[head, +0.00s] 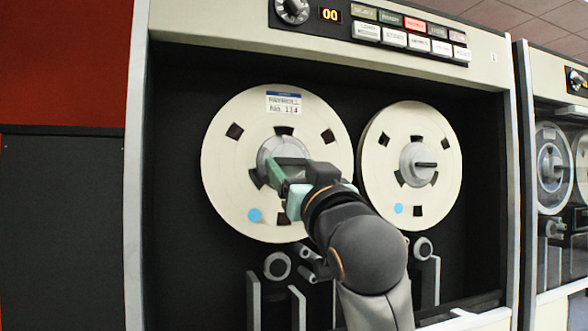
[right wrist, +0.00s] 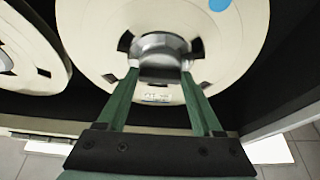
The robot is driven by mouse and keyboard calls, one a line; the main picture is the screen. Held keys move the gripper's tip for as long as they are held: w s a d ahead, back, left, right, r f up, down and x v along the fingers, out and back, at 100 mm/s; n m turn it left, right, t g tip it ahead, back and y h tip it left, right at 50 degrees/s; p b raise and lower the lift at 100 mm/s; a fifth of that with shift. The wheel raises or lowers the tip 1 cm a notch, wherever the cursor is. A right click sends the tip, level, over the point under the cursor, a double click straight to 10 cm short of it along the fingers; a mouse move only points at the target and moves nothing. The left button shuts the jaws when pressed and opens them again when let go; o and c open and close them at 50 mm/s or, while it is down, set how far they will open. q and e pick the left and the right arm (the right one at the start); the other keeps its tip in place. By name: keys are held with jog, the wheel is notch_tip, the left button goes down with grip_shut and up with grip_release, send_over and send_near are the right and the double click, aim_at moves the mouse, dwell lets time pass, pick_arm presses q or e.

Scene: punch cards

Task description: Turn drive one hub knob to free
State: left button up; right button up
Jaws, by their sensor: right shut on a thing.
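The drive has two cream reels behind its open front. The left reel (head: 232,122) carries a payroll label, and its grey hub knob (head: 268,155) is partly hidden by my right gripper (head: 284,172). In the right wrist view the green fingers of the right gripper (right wrist: 160,84) are on both sides of the hub knob (right wrist: 160,72) and are shut on its grip. The right reel (head: 380,150) has its own hub knob (head: 424,164), with its bar lying about level and nothing touching it. My left gripper is not in view.
Rollers and posts (head: 277,266) stand below the reels. Another drive (head: 555,170) is at the right.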

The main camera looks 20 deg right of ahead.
jog(key=c, duration=0.7)
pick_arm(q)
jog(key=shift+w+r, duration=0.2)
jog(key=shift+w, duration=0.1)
pick_arm(e)
jog(key=shift+c, duration=0.2)
